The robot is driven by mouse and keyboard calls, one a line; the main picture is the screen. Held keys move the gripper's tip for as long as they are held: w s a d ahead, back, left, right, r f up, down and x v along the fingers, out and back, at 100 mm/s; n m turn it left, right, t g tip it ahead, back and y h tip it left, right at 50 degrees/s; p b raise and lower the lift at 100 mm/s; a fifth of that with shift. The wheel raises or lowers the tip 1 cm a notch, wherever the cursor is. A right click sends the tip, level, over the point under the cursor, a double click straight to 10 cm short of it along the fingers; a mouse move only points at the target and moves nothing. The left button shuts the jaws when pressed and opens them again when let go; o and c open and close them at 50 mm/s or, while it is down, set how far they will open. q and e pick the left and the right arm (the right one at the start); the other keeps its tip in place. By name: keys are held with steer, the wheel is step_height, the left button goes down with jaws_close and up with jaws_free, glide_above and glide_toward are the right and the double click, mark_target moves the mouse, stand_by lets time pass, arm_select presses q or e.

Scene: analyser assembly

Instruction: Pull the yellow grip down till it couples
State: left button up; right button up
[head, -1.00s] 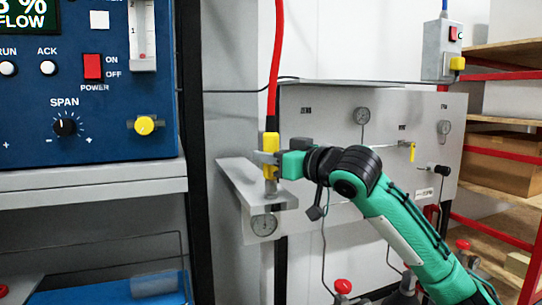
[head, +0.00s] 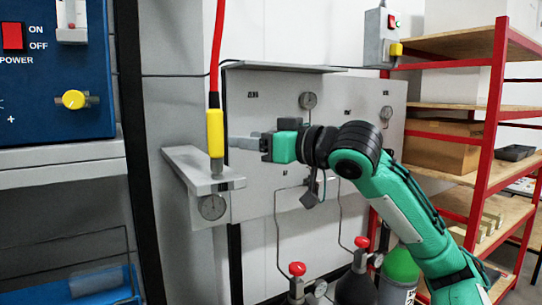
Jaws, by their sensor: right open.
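The yellow grip (head: 215,133) hangs upright at the lower end of a red hose (head: 218,45). Its lower end meets a metal fitting (head: 217,168) on the grey bracket shelf (head: 185,162); I cannot tell from this view whether the two are locked together. My right gripper (head: 238,143) is open, just right of the yellow grip, its fingers pointing left toward it. A gap seems to show between the fingertips and the grip. My left gripper is not in view.
A round gauge (head: 212,206) sits below the bracket. The grey panel (head: 270,100) stands behind my arm. Gas cylinders with red knobs (head: 297,268) stand below. A blue analyser (head: 50,80) is at left and a red-framed shelf (head: 490,130) at right.

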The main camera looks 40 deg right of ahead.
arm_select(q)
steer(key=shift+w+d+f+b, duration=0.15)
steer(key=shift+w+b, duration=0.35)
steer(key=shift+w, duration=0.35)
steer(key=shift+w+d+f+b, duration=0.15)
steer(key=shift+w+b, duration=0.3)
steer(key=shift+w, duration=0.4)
arm_select(e)
steer(key=shift+v, duration=2.1)
